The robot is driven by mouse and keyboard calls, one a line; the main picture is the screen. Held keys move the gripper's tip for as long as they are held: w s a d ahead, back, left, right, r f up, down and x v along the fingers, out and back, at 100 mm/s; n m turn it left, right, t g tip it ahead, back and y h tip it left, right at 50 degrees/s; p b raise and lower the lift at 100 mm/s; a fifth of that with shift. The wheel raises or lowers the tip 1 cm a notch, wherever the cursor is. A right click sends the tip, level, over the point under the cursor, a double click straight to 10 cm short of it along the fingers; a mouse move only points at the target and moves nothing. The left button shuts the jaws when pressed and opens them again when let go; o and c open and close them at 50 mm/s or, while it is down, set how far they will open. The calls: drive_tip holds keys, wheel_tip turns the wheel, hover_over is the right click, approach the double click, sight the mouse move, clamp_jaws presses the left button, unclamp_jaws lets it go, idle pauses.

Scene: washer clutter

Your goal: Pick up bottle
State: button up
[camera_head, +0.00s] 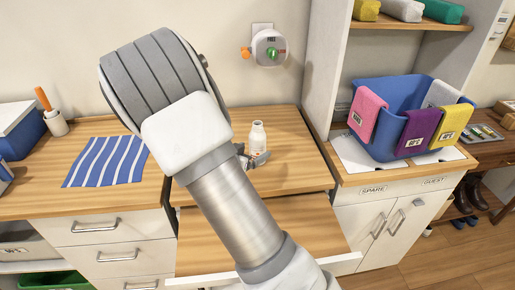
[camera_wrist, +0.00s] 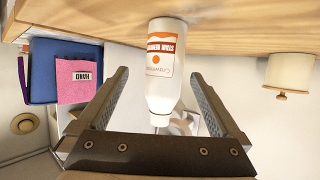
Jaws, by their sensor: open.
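A white bottle (camera_head: 257,136) with a small cap and an orange-and-white label stands upright on the wooden counter, just beyond my arm. In the wrist view, which is turned over, the bottle (camera_wrist: 165,70) has its base on the wood at the top and its narrower end towards my gripper's palm. My gripper (camera_wrist: 158,78) is open, with one finger on each side of the bottle. A gap shows at the left finger; the right finger is close to the bottle, and contact there is unclear. In the head view my arm hides most of the gripper (camera_head: 248,160).
A blue basket (camera_head: 392,92) with hanging cloths stands on the right counter. A striped cloth (camera_head: 107,162) lies at left, near a cup (camera_head: 57,124) with an orange-handled tool. A wooden board (camera_head: 290,232) extends below the bottle's counter. A round wall device (camera_head: 269,48) hangs behind.

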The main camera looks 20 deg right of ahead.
sight(253, 148)
drive_tip(key=shift+w+a+x, duration=0.1)
drive_tip(key=shift+w+x, duration=0.05)
drive_tip(key=shift+x, duration=1.2)
drive_tip(key=shift+w+a+x, duration=0.1)
drive_tip(key=shift+w+x, duration=0.05)
drive_tip(key=shift+x, duration=1.25)
drive_tip(key=shift+a, duration=0.1)
drive_tip(key=c, duration=1.5)
clamp_jaws()
drive_tip(key=shift+r, duration=0.15)
